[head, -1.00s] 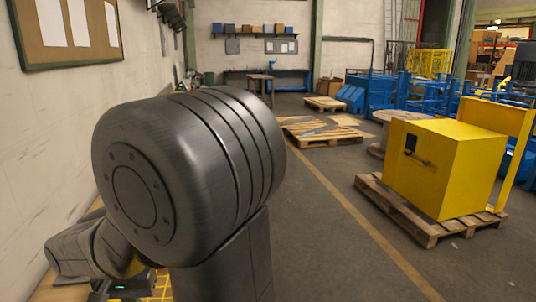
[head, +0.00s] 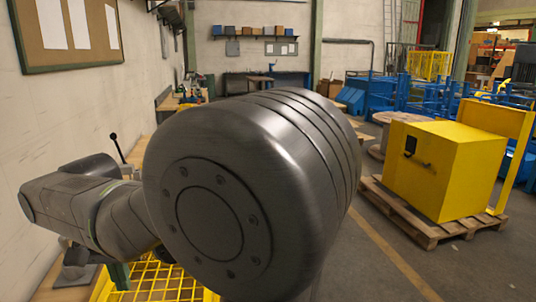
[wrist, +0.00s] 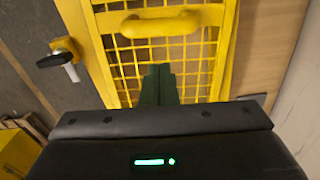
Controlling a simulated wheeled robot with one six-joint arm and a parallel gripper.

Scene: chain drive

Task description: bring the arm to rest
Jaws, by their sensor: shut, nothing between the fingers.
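My gripper (wrist: 160,86) shows in the wrist view as two dark green fingers close together, with nothing between them. Beyond the fingers lies a yellow mesh guard (wrist: 221,60) with a thick yellow handle (wrist: 160,24) across it. The fingers overlap the mesh in the picture; I cannot tell how far apart they are from it. In the head view my arm's large grey joint fills the middle, and the yellow mesh guard (head: 155,284) shows below it at the lower left. The arm hides much of the bench there.
A yellow latch with a dark and pale grip (wrist: 62,58) sits left of the guard. A black lever (head: 118,148) stands behind my arm near the left wall. A yellow cabinet (head: 455,168) stands on a wooden pallet (head: 440,228) at the right. Open floor lies between.

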